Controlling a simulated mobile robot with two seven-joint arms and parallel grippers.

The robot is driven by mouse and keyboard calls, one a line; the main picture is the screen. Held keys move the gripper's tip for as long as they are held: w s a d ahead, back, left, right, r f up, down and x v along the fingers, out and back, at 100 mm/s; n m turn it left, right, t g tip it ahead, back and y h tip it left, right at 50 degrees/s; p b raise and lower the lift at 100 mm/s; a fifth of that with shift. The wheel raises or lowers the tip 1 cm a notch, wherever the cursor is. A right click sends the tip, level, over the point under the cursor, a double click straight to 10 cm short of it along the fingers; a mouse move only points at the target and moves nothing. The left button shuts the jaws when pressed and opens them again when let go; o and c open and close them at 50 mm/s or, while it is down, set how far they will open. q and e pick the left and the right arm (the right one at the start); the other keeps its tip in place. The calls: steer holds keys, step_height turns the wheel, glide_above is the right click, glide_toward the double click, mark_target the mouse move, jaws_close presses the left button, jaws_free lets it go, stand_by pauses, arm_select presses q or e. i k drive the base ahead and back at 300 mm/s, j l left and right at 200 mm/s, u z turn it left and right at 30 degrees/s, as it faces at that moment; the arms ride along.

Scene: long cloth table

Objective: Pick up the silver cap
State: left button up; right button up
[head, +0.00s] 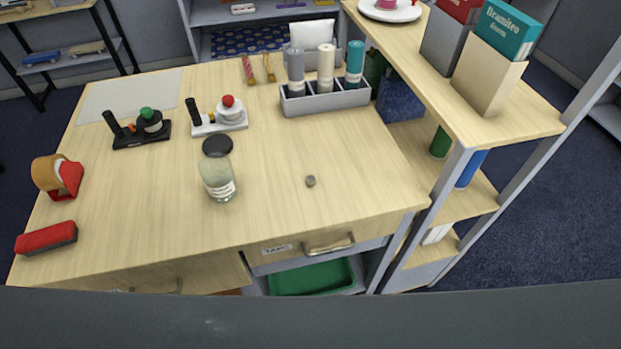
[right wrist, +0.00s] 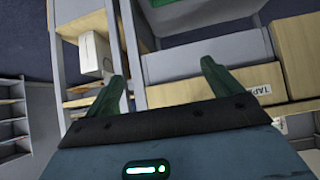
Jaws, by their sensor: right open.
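A small grey, silver-looking cap (head: 310,181) lies alone on the wooden table top (head: 290,215) in the head view, right of the glass jar and near the front edge. My right gripper (right wrist: 162,72) shows only in the right wrist view. Its two green fingers are wide apart with nothing between them. It faces the drawer fronts and shelving; the cap is not visible in that view. My left gripper is in neither view.
A glass jar with a dark lid (head: 219,178) stands left of the cap. A grey rack (head: 325,101) with several bottles stands behind. A shelf unit (head: 465,115) borders the table's right side. A drawer (head: 315,247) is below the front edge. Table around the cap is clear.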

mark_target(310, 180)
steer(key=z, duration=1.7)
steer(key=k+j, duration=0.35)
steer(key=k, duration=0.15)
steer(key=k+j+z, duration=0.1)
steer(key=k+j, duration=0.25)
steer(key=k, duration=0.15)
